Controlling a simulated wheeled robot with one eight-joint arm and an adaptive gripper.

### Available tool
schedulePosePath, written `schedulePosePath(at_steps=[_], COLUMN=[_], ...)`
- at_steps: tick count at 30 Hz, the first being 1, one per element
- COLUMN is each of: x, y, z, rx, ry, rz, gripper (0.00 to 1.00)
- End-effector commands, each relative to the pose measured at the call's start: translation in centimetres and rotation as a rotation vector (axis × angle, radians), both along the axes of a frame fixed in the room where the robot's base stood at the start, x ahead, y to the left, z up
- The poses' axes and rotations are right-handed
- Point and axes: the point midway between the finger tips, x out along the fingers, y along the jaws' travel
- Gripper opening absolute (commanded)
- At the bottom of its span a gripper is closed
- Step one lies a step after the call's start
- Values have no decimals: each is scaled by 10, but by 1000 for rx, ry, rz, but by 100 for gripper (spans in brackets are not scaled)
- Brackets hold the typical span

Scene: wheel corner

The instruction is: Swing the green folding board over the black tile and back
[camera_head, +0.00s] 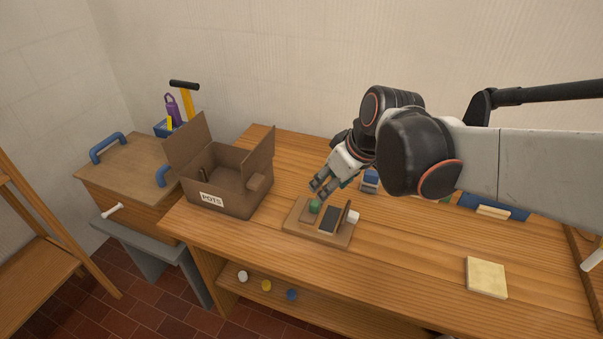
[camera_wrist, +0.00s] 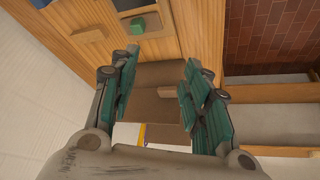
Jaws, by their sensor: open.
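A small wooden base (camera_head: 305,232) lies on the bench below my gripper. On it are a black tile (camera_head: 329,219), a thin board (camera_head: 347,212) standing on edge at the tile's right side, a white knob (camera_head: 354,217) beside that board, and a green block (camera_head: 315,206) to the left. The upright board looks brown from here; its green face cannot be made out. My gripper (camera_head: 321,187) is open and empty, above and just behind the green block. In the wrist view its open fingers (camera_wrist: 157,85) hold nothing, and the green block (camera_wrist: 137,27) shows beyond them near the top.
An open cardboard box labelled POTS (camera_head: 215,190) stands to the left, and its flaps rise near my gripper. A pale yellow square pad (camera_head: 486,278) lies at the right. Blue items (camera_head: 370,181) sit behind my gripper. The bench front between base and pad is clear.

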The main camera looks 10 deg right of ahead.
Motion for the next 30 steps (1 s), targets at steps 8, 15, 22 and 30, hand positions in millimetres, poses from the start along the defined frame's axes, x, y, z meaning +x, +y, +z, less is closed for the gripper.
schedulePosePath(at_steps=[8, 15, 22, 30], x=[55, 78, 83, 91], y=[-20, -46, -54, -41], z=[-23, -49, -61, -98], rx=[-13, -19, -19, -20], ry=[45, 76, 83, 82], rz=[244, 429, 487, 489], gripper=[43, 43, 43, 43])
